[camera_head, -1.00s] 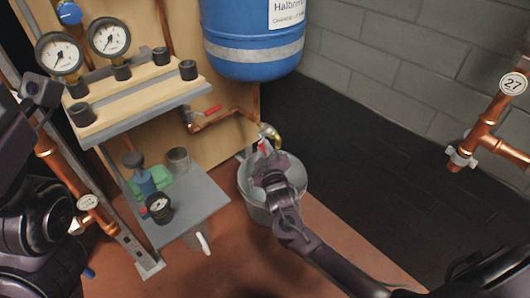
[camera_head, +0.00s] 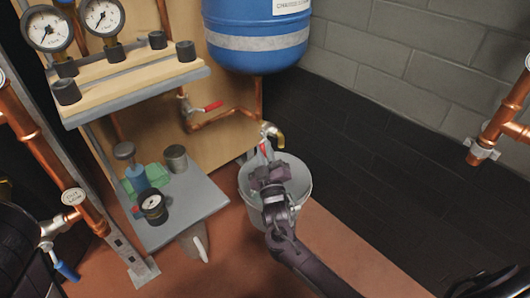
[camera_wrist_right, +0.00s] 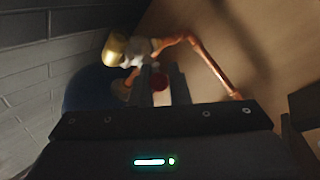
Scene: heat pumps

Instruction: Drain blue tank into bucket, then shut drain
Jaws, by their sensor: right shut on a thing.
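The blue tank (camera_head: 258,48) hangs on the wall at top centre, with a copper pipe running down from it. The brass drain tap (camera_head: 277,134) sits at the lower end of the pipework, and its spout shows in the right wrist view (camera_wrist_right: 115,48). Its red handle (camera_head: 263,147) is partly hidden by my right gripper (camera_head: 264,153). In the right wrist view red shows between the fingers (camera_wrist_right: 160,82), which are shut on the handle. The grey bucket (camera_head: 303,200) stands on the floor below the tap, partly covered by my right arm. I see no water. My left gripper is out of view.
A grey shelf (camera_head: 200,205) with a gauge (camera_head: 152,205) and small fittings stands left of the bucket. Another red-handled valve (camera_head: 208,106) sits on the pipe above. Copper pipes rise at far left (camera_head: 45,155) and right (camera_head: 500,115). Floor to the bucket's right is clear.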

